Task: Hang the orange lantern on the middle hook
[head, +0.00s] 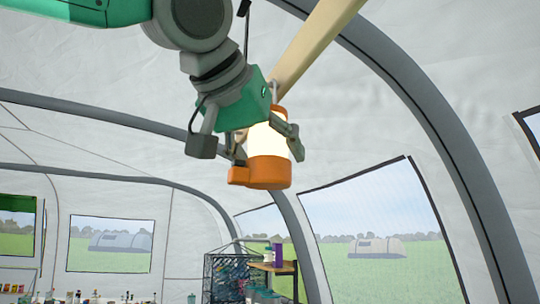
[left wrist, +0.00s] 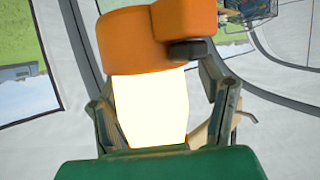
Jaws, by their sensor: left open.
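The orange lantern (head: 268,172) is upright with a glowing white middle, high up just below the wooden beam (head: 318,42). It also shows in the left wrist view (left wrist: 150,104), with its orange base toward the top of the picture. My left gripper (head: 266,150) has its fingers on either side of the glowing part. It is open; whether a finger touches the lantern is unclear. The gripper covers the beam's lower end and most of the lantern's top, so I cannot clearly see the middle hook or whether the handle sits on it. My right gripper is out of view.
Grey tent arches (head: 445,130) curve past on the right. Below stand a dark wire crate (head: 222,278) and a small wooden shelf (head: 275,267) with bottles. Small items line the bottom left. The air around the lantern's lower part is clear.

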